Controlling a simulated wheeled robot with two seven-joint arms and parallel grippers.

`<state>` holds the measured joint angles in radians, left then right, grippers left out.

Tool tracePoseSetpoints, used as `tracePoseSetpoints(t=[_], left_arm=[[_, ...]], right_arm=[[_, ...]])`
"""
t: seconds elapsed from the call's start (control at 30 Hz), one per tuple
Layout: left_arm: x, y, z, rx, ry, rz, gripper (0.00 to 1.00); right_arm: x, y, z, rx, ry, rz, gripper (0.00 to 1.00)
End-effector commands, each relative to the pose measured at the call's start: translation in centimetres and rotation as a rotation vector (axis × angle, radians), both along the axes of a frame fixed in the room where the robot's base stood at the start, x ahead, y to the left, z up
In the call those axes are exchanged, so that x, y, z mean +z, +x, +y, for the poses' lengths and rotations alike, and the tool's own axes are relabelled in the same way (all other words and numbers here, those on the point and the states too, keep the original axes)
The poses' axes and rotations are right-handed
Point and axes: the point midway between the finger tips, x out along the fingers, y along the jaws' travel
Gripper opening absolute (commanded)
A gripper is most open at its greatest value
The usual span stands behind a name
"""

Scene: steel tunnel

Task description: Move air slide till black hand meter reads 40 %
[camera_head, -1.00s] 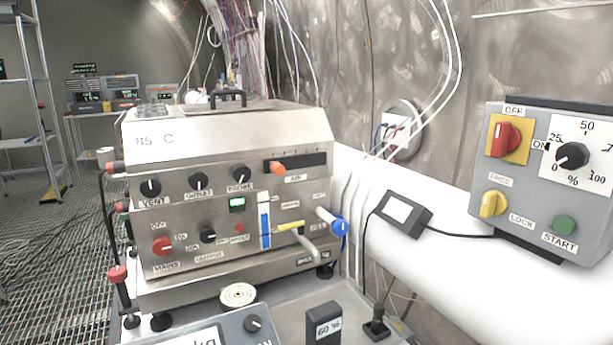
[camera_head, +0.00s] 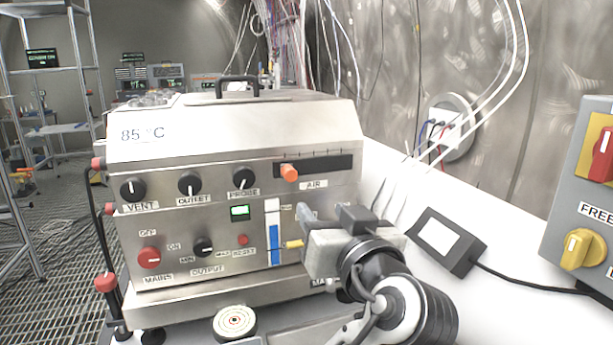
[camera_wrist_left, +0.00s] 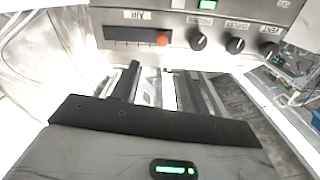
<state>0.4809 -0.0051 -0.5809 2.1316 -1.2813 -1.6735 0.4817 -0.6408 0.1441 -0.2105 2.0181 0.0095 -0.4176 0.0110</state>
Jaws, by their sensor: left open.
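The air slide is an orange knob (camera_head: 289,172) near the left end of a black slot (camera_head: 332,163) above the AIR label on the steel machine's front. It also shows upside down in the left wrist view (camera_wrist_left: 162,39). My left gripper (camera_head: 327,214) is in front of the machine's right side, below and right of the knob, apart from it. In the left wrist view its two fingers (camera_wrist_left: 158,78) stand apart with nothing between them, pointing toward the panel below the slot. I cannot make out a black hand meter or its reading. My right gripper is not in view.
A blue and white vertical gauge (camera_head: 273,235) and a yellow lever (camera_head: 294,244) sit beside my gripper. Black knobs (camera_head: 190,183) line the panel. A black-framed box (camera_head: 445,240) lies right, near a grey control box (camera_head: 590,215). A round target-like disc (camera_head: 235,322) is in front.

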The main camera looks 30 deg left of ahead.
Motion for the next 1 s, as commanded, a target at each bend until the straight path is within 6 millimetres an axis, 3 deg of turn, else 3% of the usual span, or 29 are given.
tracePoseSetpoints(t=[0.23,0.6,0.8,1.0], left_arm=[[0.3,2.9,3.5,0.005,0.007,0.006,0.45],[0.2,8.0,9.4,0.002,0.006,0.007,0.45],[0.0,9.5,11.1,-0.001,0.004,0.006,0.45],[-0.1,10.0,11.6,-0.003,0.002,0.006,0.45]], right_arm=[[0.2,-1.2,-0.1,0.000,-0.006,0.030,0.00],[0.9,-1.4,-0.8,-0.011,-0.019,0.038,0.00],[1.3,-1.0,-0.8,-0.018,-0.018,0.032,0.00],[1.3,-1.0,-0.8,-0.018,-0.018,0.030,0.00]])
